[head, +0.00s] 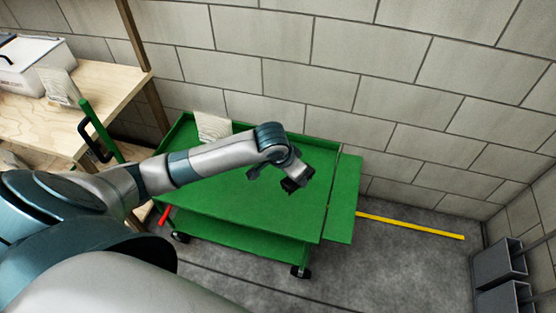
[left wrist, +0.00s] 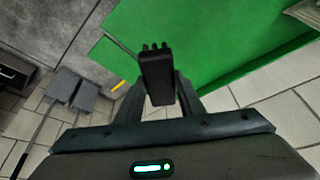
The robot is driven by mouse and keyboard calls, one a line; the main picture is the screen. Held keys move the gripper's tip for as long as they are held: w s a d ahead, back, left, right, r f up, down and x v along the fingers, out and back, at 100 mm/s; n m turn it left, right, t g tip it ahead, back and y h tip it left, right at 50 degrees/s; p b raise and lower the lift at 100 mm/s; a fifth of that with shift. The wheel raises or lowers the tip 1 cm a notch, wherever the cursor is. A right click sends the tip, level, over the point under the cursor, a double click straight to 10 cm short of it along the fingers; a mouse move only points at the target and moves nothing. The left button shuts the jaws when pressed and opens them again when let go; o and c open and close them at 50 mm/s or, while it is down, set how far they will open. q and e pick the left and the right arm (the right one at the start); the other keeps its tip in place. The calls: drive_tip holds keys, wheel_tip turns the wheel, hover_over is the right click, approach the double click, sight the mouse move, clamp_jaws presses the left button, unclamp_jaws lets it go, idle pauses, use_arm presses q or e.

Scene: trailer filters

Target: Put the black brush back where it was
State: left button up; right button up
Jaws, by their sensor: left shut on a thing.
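My left gripper (head: 294,181) reaches over the top of a green cart (head: 230,195) in the head view. It is shut on the black brush (left wrist: 157,78), which shows between the two fingers in the left wrist view, short bristles or prongs pointing away from me. In the head view the brush is only a small dark shape at the fingertips. It appears to be held above the cart top, near its right part; the exact height is hard to tell. My right gripper is not in view.
A pleated white filter (head: 213,128) stands at the cart's back left. A side leaf (head: 343,200) extends on the cart's right. A wooden bench (head: 50,125) with a white box (head: 28,62) is at left. A block wall (head: 330,75) stands behind. Most of the cart top is clear.

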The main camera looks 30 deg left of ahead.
use_arm(q)
drive_tip(key=s+d+r+n+y, duration=0.1)
drive_tip(key=s+d+r+n, duration=0.2)
drive_tip(key=r, duration=0.7)
drive_tip(key=shift+s+d+r, duration=0.15)
drive_tip(key=shift+s+d, duration=0.15)
drive_tip(key=shift+d, duration=0.3)
drive_tip(key=shift+a, duration=0.1)
